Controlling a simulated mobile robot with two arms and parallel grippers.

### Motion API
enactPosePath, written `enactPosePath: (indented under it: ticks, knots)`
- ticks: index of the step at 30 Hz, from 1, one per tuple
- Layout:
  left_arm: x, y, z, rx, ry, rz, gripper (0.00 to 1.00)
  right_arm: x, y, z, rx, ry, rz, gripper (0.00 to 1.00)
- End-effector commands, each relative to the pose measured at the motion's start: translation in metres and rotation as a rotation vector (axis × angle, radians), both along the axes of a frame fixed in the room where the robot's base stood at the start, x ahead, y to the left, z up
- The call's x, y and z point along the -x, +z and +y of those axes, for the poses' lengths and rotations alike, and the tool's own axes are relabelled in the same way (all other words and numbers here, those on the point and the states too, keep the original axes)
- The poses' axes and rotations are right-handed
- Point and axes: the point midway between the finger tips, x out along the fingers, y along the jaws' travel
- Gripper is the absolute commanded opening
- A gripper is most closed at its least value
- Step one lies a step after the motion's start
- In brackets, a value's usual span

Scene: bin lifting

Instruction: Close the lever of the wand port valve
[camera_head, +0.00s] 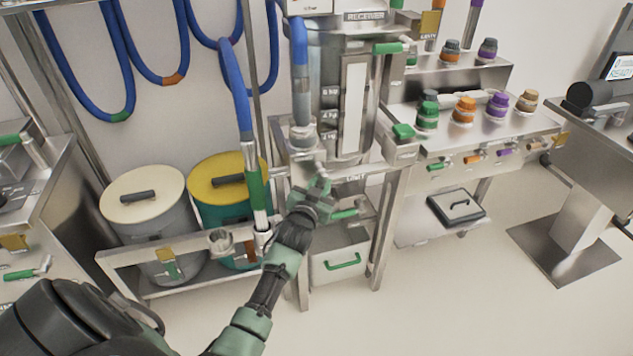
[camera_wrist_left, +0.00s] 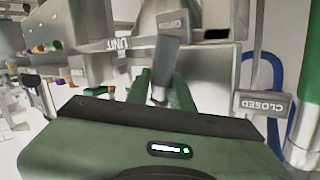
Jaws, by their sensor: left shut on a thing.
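My left gripper (camera_head: 318,186) reaches to the front of the steel receiver stand, just right of the green-banded wand (camera_head: 257,190) on its blue hose. In the left wrist view, its two green fingers (camera_wrist_left: 160,88) are shut on a grey metal lever (camera_wrist_left: 166,60), which stands up between them. One plate reading CLOSED (camera_wrist_left: 264,103) is to the right of the lever, and another CLOSED plate (camera_wrist_left: 172,22) is above it. The valve body behind the fingers is mostly hidden. My right gripper is not in view.
The receiver column (camera_head: 353,105) rises behind the gripper. A green-handled lever (camera_head: 350,213) is just below right, above a drawer-like bin (camera_head: 340,262). A yellow-lidded drum (camera_head: 228,173) and a cream-lidded drum (camera_head: 142,193) stand left. Floor is clear in front.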

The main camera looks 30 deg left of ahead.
Motion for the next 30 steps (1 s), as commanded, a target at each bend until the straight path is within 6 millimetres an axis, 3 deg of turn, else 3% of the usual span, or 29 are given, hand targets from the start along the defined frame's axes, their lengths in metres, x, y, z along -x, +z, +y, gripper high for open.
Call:
enactPosePath:
  ticks: [1,12,21,30]
  knots:
    - [-0.001,0.008,0.000,-0.028,0.000,0.039,0.00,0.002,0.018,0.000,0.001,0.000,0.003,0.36]
    - [0.002,0.011,0.005,-0.256,0.000,0.307,0.00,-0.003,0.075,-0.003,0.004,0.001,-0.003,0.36]
    - [0.006,0.015,0.009,-0.444,-0.001,0.522,0.00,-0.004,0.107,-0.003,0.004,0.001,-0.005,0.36]
    - [0.008,0.020,0.011,-0.623,-0.001,0.732,0.00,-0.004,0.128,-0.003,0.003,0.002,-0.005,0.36]
